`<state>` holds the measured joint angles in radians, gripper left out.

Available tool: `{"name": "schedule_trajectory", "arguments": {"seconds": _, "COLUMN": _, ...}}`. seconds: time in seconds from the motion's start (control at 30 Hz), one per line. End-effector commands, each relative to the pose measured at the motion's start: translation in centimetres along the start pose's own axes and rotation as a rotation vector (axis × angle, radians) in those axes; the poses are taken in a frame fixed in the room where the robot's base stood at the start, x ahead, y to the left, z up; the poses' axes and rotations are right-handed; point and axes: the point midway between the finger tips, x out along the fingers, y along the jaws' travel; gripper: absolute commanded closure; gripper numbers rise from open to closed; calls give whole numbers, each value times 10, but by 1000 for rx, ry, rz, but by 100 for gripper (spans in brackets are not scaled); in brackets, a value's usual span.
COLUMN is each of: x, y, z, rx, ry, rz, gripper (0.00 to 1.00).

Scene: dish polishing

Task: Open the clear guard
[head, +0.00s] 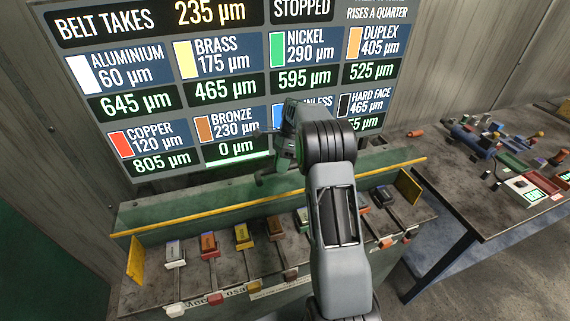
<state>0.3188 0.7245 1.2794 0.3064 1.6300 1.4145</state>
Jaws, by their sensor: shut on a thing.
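My gripper (268,158) is at the end of my grey arm, in front of the lower middle of the display board and above the bench's yellow bar. It points left in the picture. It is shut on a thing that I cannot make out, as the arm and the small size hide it. I cannot make out the clear guard's pane. A long yellow bar (200,216) runs along the back of the green bench (160,217), between two yellow end plates (135,259); I cannot tell whether these belong to the guard.
Several coloured blocks with levers, among them a red one (209,244) and a yellow one (241,236), stand on the bench. The display board (150,85) stands behind. A second table (440,185) with small tools is at right. Floor shows at lower right.

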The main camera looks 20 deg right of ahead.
Motion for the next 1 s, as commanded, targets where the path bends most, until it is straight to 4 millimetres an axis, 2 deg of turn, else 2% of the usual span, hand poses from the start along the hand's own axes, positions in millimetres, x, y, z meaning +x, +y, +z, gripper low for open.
{"name": "schedule_trajectory", "arguments": {"seconds": 0.03, "x": 9, "y": -2, "z": -2, "rx": -1, "ry": 0, "rz": 20, "gripper": 100}}
{"name": "schedule_trajectory", "arguments": {"seconds": 0.43, "x": 9, "y": -2, "z": -4, "rx": 3, "ry": -2, "rz": 23, "gripper": 100}}
{"name": "schedule_trajectory", "arguments": {"seconds": 0.47, "x": 9, "y": -2, "z": -4, "rx": 3, "ry": -2, "rz": 22, "gripper": 75}}
{"name": "schedule_trajectory", "arguments": {"seconds": 0.7, "x": 6, "y": -1, "z": -3, "rx": 4, "ry": -2, "rz": 17, "gripper": 52}}
{"name": "schedule_trajectory", "arguments": {"seconds": 1.0, "x": 2, "y": 0, "z": -1, "rx": 3, "ry": -2, "rz": 14, "gripper": 52}}
